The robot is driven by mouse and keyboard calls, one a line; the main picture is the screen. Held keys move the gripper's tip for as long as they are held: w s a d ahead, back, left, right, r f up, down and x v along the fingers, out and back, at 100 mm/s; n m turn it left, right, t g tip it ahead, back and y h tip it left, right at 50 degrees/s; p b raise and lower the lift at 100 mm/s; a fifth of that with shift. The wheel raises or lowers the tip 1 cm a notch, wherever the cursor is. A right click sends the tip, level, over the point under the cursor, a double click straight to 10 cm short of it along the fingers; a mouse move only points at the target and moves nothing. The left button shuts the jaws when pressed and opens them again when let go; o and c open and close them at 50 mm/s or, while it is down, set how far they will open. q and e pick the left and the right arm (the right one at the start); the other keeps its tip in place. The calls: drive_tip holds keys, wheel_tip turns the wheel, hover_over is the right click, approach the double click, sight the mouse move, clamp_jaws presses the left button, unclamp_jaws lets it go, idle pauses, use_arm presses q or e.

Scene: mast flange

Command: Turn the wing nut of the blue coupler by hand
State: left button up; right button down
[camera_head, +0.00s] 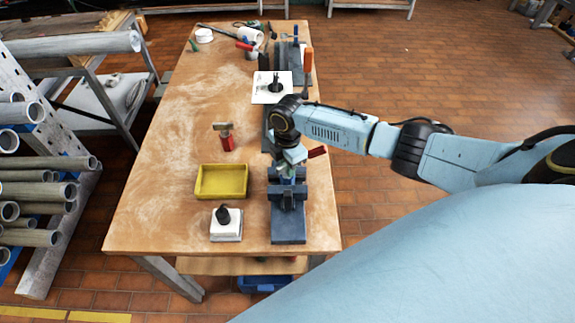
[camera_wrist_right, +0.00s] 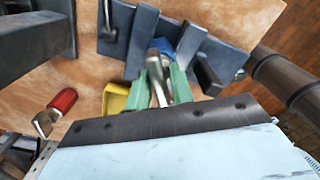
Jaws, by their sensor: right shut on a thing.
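My right gripper (camera_head: 288,170) points down over the blue-grey vise (camera_head: 288,224) at the near right of the table. In the right wrist view, its green fingers (camera_wrist_right: 160,82) are shut on a grey metal piece, which looks like the wing nut (camera_wrist_right: 181,84). The blue coupler (camera_wrist_right: 229,60) shows in part just beyond the fingers, between the grey vise jaws (camera_wrist_right: 190,42). The fingers and jaws hide much of the coupler and nut. In the head view the arm hides most of this spot. My left gripper is not in view.
A yellow tray (camera_head: 221,181) and a white block with a black knob (camera_head: 226,224) stand left of the vise. A red-handled tool (camera_head: 227,142) lies behind the tray. A white plate (camera_head: 271,87) and tools fill the far end. The table's left side is clear.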

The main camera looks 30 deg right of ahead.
drive_tip(key=shift+f+n, duration=0.1)
drive_tip(key=shift+n, duration=0.4)
drive_tip(key=c, duration=1.4)
unclamp_jaws()
drive_tip(key=shift+r, duration=0.2)
drive_tip(key=shift+r, duration=2.4)
